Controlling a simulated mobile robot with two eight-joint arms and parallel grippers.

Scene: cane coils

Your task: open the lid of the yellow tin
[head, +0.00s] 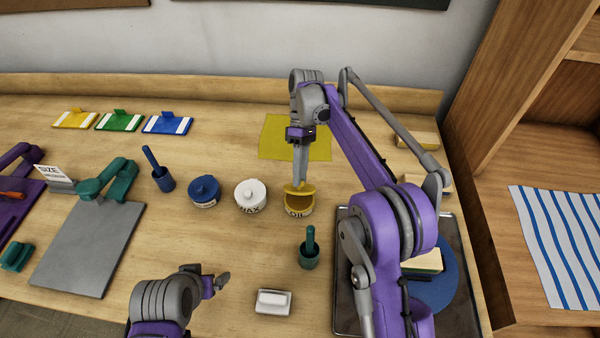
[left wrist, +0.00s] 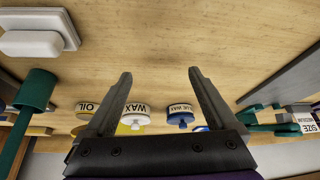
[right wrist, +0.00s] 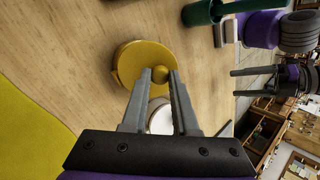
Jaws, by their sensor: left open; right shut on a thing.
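The yellow tin (head: 298,211), labelled OIL, stands on the bench right of the white tin. My right gripper (head: 299,182) comes down from behind and is shut on the lid's knob. In the right wrist view the knob (right wrist: 160,75) sits between the fingertips, with the round yellow lid (right wrist: 140,60) beyond. My left gripper (head: 222,281) is open and empty, low at the front; its spread fingers show in the left wrist view (left wrist: 160,75).
A white WAX tin (head: 250,195) and a blue tin (head: 204,190) stand to the left. A green cup (head: 309,256) stands just in front of the yellow tin. A white block (head: 273,302) lies near the front. A yellow mat (head: 275,140) lies behind.

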